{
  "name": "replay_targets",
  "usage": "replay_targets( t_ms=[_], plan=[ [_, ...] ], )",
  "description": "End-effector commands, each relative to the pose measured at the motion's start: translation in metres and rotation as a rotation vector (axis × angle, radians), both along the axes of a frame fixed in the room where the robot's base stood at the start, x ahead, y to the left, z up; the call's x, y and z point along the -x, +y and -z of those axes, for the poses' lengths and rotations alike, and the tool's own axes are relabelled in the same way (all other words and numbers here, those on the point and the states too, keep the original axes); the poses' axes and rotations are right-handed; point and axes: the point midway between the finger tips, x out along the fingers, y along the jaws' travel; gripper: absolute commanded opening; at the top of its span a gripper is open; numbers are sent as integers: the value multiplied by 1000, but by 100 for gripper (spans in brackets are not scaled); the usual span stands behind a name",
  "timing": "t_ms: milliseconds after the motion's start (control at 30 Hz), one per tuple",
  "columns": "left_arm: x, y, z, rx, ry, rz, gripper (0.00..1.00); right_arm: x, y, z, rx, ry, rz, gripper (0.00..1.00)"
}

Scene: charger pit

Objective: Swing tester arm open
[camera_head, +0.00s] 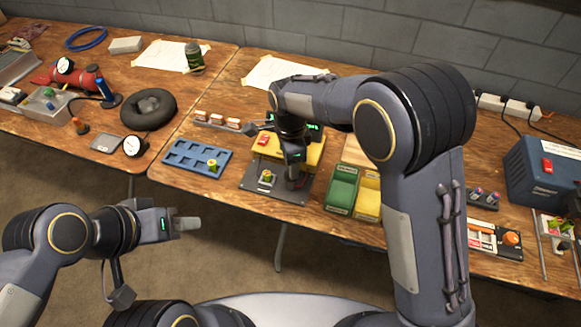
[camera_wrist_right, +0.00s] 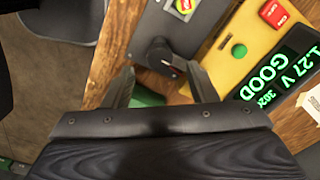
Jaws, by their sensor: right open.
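The tester has a yellow body (camera_head: 312,155) and a grey base plate (camera_head: 255,186) on the right-hand table. In the right wrist view its body (camera_wrist_right: 238,75) has red and green buttons and a display (camera_wrist_right: 282,70) reading "1.27 V GOOD". My left gripper (camera_head: 190,225) is off the table, apparently empty.
A blue tray (camera_head: 180,158) with pockets stands left of the tester. Green (camera_head: 342,190) and yellow (camera_head: 367,204) bins stand right of it. A blue power box (camera_head: 535,175) is at far right. Bare wood shows along the front edge.

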Motion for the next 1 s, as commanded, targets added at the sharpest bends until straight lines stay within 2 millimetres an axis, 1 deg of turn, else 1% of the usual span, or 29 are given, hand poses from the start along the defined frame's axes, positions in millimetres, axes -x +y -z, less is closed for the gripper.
replay_targets(
  t_ms=[33, 100, 200, 267, 833, 867, 933, 967, 1000],
  plan=[
    [0, 0, 0, 0, 0, 0, 36, -1, 0, -10, -2, -4, 0, 52],
    [0, 0, 0, 0, 0, 0, 36, 0, 0, -20, -2, -3, 0, 52],
    [0, 0, 1, 0, 0, 0, 36, 0, 0, -30, -1, -3, 0, 52],
    [0, 0, 1, 0, 0, 0, 36, 0, 0, -34, 0, -1, 0, 52],
    [0, 0, 0, 0, 0, 0, 36, 0, -2, -36, -2, 1, -1, 52],
    [0, 0, 0, 0, 0, 0, 36, 0, -4, -38, -7, 1, -4, 52],
    [0, 0, 0, 0, 0, 0, 36, 2, -14, -45, -30, 3, -20, 52],
    [0, 0, 0, 0, 0, 0, 36, 3, -21, -50, -47, 3, -33, 52],
    [0, 0, 0, 0, 0, 0, 36, 6, -32, -57, -75, 2, -57, 52]
  ],
)
